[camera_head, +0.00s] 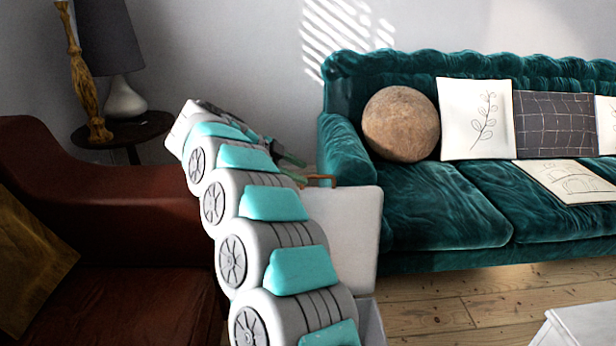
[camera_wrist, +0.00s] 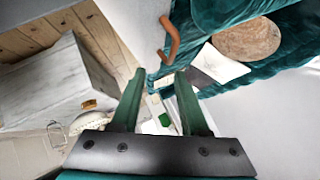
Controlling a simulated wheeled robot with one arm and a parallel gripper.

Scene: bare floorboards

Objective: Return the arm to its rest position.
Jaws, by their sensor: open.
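My arm (camera_head: 255,215) rises from the bottom middle of the head view and bends up and to the left, above the arm of the brown chair. My gripper (camera_wrist: 160,73) shows in the wrist view with its two green fingers apart and nothing between them. In the head view a green part of it shows beyond the wrist, mostly hidden by the arm.
A teal sofa (camera_head: 440,215) with cushions and a round brown pillow (camera_head: 400,124) stands at right. A brown leather chair (camera_head: 120,210) is at left, close to my arm. A lamp (camera_head: 124,100) stands on a dark round table (camera_head: 150,128). Bare floorboards (camera_head: 480,300) show at lower right.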

